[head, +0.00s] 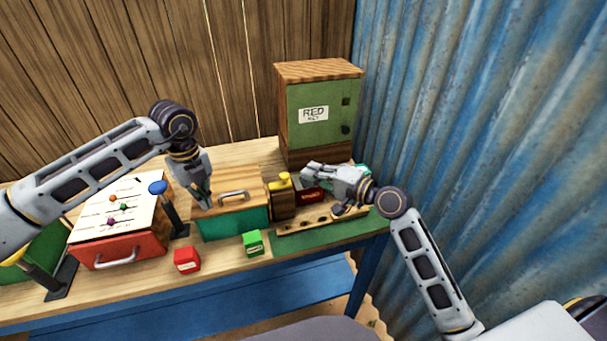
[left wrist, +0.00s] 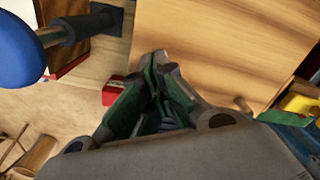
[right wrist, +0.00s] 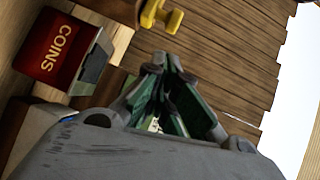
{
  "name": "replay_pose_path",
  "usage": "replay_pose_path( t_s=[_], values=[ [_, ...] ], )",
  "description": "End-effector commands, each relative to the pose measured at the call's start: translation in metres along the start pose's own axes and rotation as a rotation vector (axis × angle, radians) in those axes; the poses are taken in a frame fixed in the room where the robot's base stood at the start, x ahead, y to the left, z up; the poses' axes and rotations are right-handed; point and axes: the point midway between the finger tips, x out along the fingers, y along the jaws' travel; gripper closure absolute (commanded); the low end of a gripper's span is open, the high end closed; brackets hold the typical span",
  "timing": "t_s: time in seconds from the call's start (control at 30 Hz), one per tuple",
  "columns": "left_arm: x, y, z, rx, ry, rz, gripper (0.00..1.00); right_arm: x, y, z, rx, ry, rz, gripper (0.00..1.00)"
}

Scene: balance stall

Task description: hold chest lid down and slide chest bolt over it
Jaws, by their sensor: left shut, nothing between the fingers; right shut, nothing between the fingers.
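The chest (head: 232,224) has a teal body and a light wooden lid (head: 258,198) with a metal handle; the lid looks closed. My left gripper (head: 207,203) is shut and empty, pointing down at the lid's left end. The left wrist view shows its fingertips (left wrist: 160,62) over the lid (left wrist: 220,45); I cannot tell whether they touch. The bolt's yellow knob (head: 280,182) sits at the chest's right side and also shows in the right wrist view (right wrist: 160,14). My right gripper (head: 307,175) is shut and empty, right of the knob and apart from it.
A red COINS box (right wrist: 56,48) is close by my right gripper. A green-doored cabinet (head: 318,115) stands behind. A blue-knobbed lever (head: 158,187) is left of the chest. A red block (head: 187,260) and a green block (head: 253,243) lie in front.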

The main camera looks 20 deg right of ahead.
Motion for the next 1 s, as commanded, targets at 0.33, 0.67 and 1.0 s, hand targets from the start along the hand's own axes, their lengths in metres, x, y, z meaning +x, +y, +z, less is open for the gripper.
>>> replay_pose_path(
  t_s=[0.33, 0.67, 1.0],
  values=[
    [0.001, 0.0, 0.0, 0.0, 0.0, 0.001, 1.0, 0.018, -0.001, 0.018, 0.001, 0.001, -0.002, 1.0],
    [0.001, 0.0, 0.0, 0.0, 0.0, 0.001, 1.0, 0.02, 0.0, 0.019, 0.0, 0.001, -0.001, 1.0],
    [0.001, 0.0, 0.0, 0.0, 0.0, 0.0, 1.0, 0.029, -0.003, 0.032, 0.001, 0.0, -0.001, 1.0]
  ],
)
